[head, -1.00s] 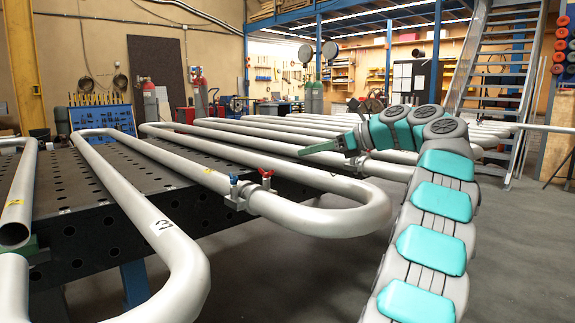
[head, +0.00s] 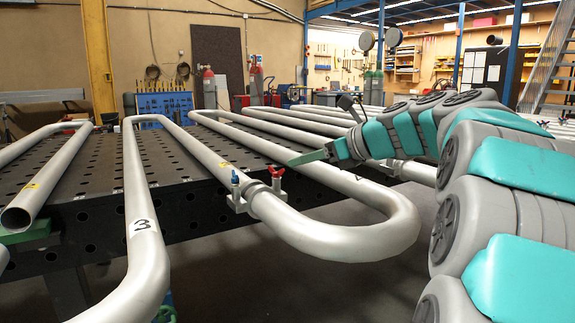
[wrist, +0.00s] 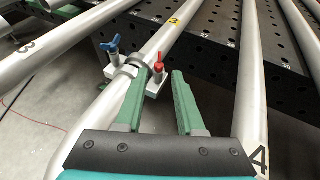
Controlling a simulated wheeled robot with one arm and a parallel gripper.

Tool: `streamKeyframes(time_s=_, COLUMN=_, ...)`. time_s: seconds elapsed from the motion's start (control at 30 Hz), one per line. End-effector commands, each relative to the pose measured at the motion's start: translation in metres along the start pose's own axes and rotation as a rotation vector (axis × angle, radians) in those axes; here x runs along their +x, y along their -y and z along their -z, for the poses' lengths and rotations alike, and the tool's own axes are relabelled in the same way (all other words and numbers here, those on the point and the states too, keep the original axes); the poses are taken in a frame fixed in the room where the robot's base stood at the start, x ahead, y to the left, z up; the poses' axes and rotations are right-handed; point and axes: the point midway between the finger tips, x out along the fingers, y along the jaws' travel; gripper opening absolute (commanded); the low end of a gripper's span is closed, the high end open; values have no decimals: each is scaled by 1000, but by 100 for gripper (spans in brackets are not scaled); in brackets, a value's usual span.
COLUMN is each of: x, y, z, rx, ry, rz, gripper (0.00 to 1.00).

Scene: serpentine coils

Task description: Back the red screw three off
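The red screw (head: 276,172) has a wing-shaped head and stands on a clamp (head: 246,196) around a grey pipe, just right of a blue screw (head: 235,178). My gripper (head: 292,162) is right of the red screw in the head view, its green fingers pointing left. In the wrist view the red screw (wrist: 158,68) shows near the gap between the fingertips of my gripper (wrist: 161,73), a little nearer the left finger. The fingers are apart with nothing held. The blue screw (wrist: 115,43) is farther left. I cannot tell whether a finger touches the red screw.
The pipe's U-bend (head: 395,225) juts past the edge of the black perforated table (head: 90,185). A pipe marked 3 (head: 142,226) runs left of the clamp. A pipe marked 4 (wrist: 253,90) runs close to the right of my fingers.

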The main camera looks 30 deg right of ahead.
Motion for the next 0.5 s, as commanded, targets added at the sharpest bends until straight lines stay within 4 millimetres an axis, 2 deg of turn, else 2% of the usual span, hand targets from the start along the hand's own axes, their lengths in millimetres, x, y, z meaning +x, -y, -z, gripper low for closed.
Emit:
streamKeyframes(time_s=0.3, x=47, y=0, z=0, rx=-1, ry=-1, rz=0, gripper=38)
streamKeyframes(time_s=0.5, x=66, y=0, z=-1, rx=-2, ry=1, rz=-1, gripper=38)
